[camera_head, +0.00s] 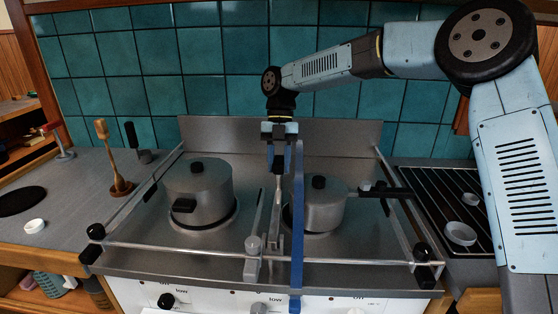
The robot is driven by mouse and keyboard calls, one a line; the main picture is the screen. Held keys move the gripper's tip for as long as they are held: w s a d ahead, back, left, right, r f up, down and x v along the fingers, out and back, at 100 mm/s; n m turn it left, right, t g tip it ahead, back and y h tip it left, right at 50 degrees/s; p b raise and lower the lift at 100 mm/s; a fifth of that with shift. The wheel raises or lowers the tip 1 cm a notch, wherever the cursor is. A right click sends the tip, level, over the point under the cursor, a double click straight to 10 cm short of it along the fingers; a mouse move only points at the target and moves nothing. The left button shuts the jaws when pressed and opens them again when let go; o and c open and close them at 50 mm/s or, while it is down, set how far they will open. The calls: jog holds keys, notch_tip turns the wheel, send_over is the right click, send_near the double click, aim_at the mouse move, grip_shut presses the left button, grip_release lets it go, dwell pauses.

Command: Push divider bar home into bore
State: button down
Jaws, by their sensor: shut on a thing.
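A long blue bar (297,225), which looks like the divider bar, runs down the picture across the middle of the stove. Its lower end crosses the front rail and shows against the white control panel. My gripper (279,165) points down above the rear middle of the stove, beside the bar's upper end. It looks shut on the bar, but the contact is hard to make out. Grey metal parts show below the fingers. A grey arm with a clamp (253,245) sits at the front rail, left of the blue bar. I cannot make out the bore.
A lidded pot (198,190) stands on the left burner. A saucepan (325,205) stands right of the bar, close to it, its black handle pointing right. Metal rails (350,258) border the stove. A steel splashback (220,130) rises behind. The left counter holds small items.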

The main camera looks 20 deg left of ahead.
jog(key=shift+f, duration=0.3)
jog(key=c, duration=0.7)
grip_release()
jog(key=v, duration=0.5)
jog(key=s+v, duration=0.1)
jog(key=v, duration=1.1)
jog(key=shift+s+d+r, duration=0.15)
jog(key=shift+d+r, duration=0.05)
jog(key=shift+r, duration=0.3)
jog(key=s+d, duration=0.5)
jog(key=s, duration=0.2)
jog(key=s+d, duration=0.3)
jog(key=s, duration=0.1)
jog(key=shift+d, duration=0.35)
